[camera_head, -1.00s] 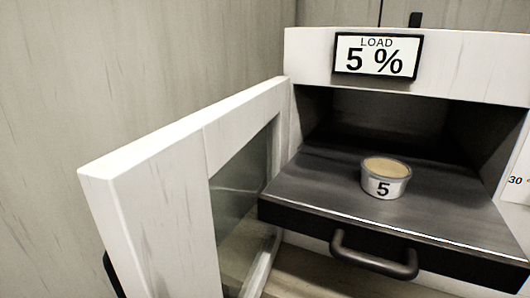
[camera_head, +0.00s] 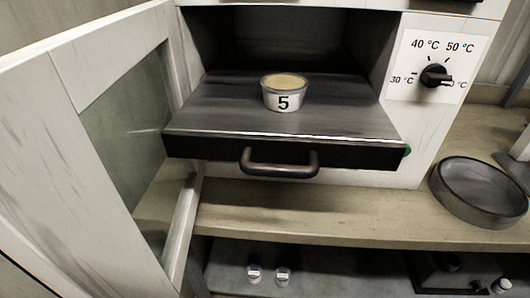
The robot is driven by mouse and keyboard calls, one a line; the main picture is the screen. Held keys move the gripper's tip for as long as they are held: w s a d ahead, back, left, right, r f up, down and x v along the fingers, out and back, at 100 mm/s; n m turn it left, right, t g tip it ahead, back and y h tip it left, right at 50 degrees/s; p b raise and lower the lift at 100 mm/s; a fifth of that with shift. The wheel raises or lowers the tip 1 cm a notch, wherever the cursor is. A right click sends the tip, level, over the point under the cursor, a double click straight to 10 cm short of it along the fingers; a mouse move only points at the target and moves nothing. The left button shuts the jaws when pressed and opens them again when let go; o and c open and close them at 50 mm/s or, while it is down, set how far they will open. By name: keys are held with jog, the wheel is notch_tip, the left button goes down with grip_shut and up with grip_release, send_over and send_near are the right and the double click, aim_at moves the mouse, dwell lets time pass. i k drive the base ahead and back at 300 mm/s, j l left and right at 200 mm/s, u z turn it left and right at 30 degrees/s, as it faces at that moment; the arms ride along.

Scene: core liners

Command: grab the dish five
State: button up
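Dish five (camera_head: 284,93) is a small round metal dish with a tan filling and a white label reading "5". It stands upright on the dark pulled-out shelf (camera_head: 215,108) of a white oven-like cabinet, near the middle of the shelf. Nothing touches the dish. My gripper is not in view.
The cabinet's glass-paned door (camera_head: 125,115) stands open at the left. A dark handle (camera_head: 280,164) sticks out from the shelf front. A temperature dial (camera_head: 435,76) is on the right. A round grey pan (camera_head: 478,190) sits on the wooden counter (camera_head: 310,213). Small labelled containers (camera_head: 254,275) stand below.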

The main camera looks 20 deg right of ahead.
aim_at(283, 92)
jog(key=k+j+z, duration=0.25)
jog(key=j, duration=0.25)
jog(key=j+z, duration=0.25)
jog(key=j, duration=0.25)
jog(key=k+j+z, duration=0.25)
jog(key=j, duration=0.15)
jog(key=k+j+z, duration=0.25)
jog(key=j, duration=0.15)
